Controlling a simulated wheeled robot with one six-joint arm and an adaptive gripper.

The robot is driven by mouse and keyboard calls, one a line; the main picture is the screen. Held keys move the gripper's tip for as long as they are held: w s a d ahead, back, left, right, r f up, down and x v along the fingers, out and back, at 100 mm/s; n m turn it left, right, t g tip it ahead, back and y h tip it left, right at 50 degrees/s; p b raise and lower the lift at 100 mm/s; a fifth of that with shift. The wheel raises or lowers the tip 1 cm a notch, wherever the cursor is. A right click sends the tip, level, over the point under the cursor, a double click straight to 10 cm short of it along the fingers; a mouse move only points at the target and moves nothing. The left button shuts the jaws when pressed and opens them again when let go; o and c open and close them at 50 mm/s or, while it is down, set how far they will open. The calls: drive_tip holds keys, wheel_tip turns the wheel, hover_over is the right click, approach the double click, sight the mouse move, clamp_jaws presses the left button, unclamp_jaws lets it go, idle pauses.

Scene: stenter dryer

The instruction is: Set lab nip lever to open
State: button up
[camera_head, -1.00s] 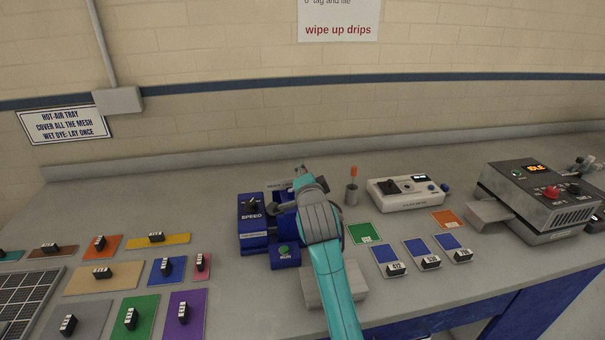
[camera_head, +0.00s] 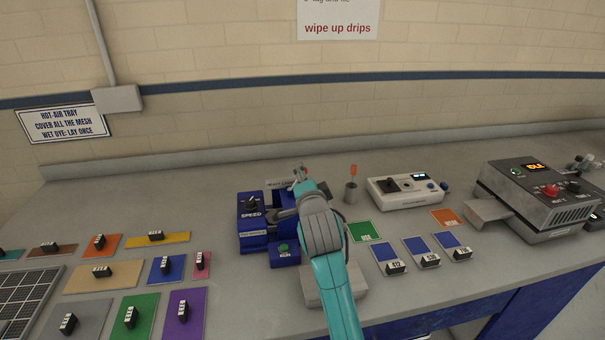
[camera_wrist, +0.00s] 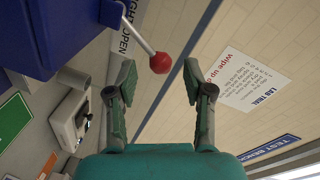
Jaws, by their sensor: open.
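The lab nip lever is a pale rod (camera_wrist: 139,34) with a red ball knob (camera_wrist: 161,63), rising from a blue housing (camera_wrist: 50,32) in the wrist view. My gripper (camera_wrist: 159,76) is open, with one fingertip on each side of the red knob and visible gaps on both sides. A label beside the lever is partly hidden and reads "...IGHT OPEN". In the head view the blue nip unit (camera_head: 252,240) has a SPEED dial and a green button. My arm covers its right part there, so the lever's position is hard to judge.
A white meter (camera_head: 405,192) and a cup with an orange-tipped tool (camera_head: 352,190) stand right of the unit. A grey box showing IDLE (camera_head: 545,205) is farther right. Coloured swatches with black clips lie on the bench at left. Blue sample cards lie at right.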

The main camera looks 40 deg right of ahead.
drive_tip(key=f+v, duration=0.1)
drive_tip(key=v, duration=0.7)
drive_tip(key=shift+s+r, duration=0.2)
drive_tip(key=shift+r, duration=0.25)
drive_tip(key=shift+a, duration=0.15)
